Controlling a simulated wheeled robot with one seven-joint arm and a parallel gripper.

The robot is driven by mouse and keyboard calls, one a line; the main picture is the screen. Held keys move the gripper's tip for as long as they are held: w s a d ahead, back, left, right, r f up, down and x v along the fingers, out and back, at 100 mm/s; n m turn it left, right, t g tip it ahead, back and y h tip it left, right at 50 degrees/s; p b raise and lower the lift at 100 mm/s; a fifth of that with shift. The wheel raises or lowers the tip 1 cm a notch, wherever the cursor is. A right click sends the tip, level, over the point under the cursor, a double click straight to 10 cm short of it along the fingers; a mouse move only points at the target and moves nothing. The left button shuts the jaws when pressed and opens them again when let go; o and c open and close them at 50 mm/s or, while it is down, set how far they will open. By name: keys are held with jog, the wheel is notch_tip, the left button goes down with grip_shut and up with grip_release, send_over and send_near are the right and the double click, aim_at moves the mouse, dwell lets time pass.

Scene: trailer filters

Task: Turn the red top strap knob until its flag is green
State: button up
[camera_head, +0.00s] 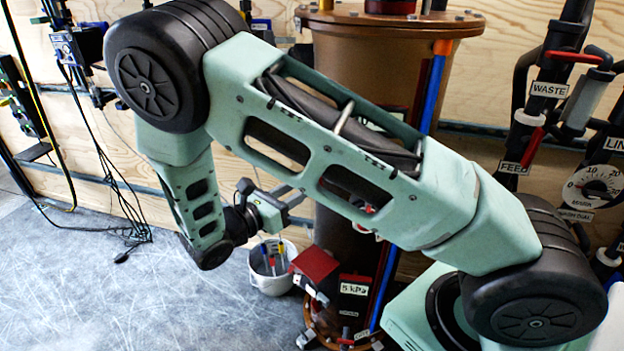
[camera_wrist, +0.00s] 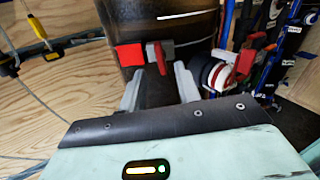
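In the wrist view a red square flag (camera_wrist: 130,54) shows on the dark filter tank, just left of a red knob (camera_wrist: 157,57) with a grey part beside it. My gripper (camera_wrist: 160,72) is open and empty, its two grey fingers pointing at the tank. The knob appears between the fingertips in the picture; I cannot tell how near it is, and no contact is clear. In the head view my gripper (camera_head: 292,203) is left of the brown tank (camera_head: 345,60), its fingers partly hidden by my arm. The tank's upper middle is hidden there too.
A white round fitting with a red handle (camera_wrist: 222,74) is close right of the fingers. In the head view a red plate (camera_head: 315,262) and a white bucket (camera_head: 270,279) are below my gripper. Pipes and a gauge (camera_head: 594,187) stand right. The left floor is mostly clear.

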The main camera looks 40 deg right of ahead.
jog(key=d, duration=0.6)
jog(key=shift+w, duration=0.4)
jog(key=shift+c, duration=0.3)
grip_shut()
